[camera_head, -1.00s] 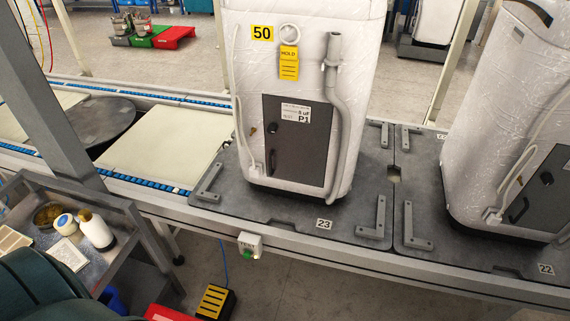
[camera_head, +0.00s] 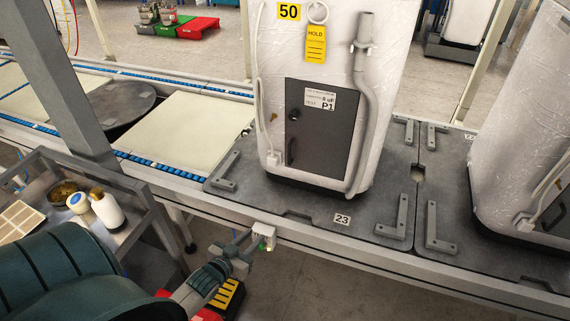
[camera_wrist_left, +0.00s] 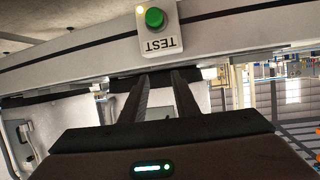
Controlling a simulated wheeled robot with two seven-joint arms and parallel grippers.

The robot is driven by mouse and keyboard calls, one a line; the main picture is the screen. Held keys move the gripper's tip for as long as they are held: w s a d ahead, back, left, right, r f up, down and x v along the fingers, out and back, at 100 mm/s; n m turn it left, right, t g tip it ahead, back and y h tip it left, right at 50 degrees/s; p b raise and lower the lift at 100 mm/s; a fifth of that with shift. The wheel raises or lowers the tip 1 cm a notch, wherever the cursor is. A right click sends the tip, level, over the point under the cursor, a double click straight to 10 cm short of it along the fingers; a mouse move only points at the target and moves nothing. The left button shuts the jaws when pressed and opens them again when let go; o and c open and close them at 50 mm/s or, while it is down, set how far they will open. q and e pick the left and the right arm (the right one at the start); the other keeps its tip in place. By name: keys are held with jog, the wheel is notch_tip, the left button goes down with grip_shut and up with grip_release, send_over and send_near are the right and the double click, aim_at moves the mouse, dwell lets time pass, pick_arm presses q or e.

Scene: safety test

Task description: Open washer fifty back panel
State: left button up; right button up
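Washer fifty (camera_head: 336,60) stands upright on the dark pallet marked 23, wrapped in white film, with a "50" label (camera_head: 289,12) and a yellow HOLD tag (camera_head: 316,43). Its dark grey back panel (camera_head: 318,140) is shut, flush in the washer's lower part, with a white P1 sticker and a round black knob. My left gripper (camera_head: 238,247) is below the conveyor's front edge, just left of the small TEST box (camera_head: 264,235). In the left wrist view my gripper (camera_wrist_left: 160,88) is open and empty, its fingers pointing toward the TEST box with a green button (camera_wrist_left: 154,17). My right gripper is out of view.
A grey hose (camera_head: 363,100) runs down the washer's right side. A second wrapped washer (camera_head: 520,130) stands at right. A metal cart (camera_head: 130,228) with bottles is at left, by a grey post (camera_head: 62,80). A yellow-black pedal (camera_head: 228,297) is on the floor.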

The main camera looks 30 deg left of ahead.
aim_at(289, 154)
pick_arm(q)
notch_tip(289, 154, up, 19)
jog(key=w+t+b, duration=0.1)
jog(key=w+t, duration=0.1)
jog(key=t, duration=0.2)
jog(key=shift+w+a+h, duration=0.2)
jog(key=shift+w+h, duration=0.2)
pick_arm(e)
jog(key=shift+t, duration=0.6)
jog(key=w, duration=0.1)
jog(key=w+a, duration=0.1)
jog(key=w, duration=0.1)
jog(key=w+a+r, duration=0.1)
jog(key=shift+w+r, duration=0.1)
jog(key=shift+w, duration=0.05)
pick_arm(q)
jog(key=shift+w+f, duration=0.1)
jog(key=shift+w, duration=0.05)
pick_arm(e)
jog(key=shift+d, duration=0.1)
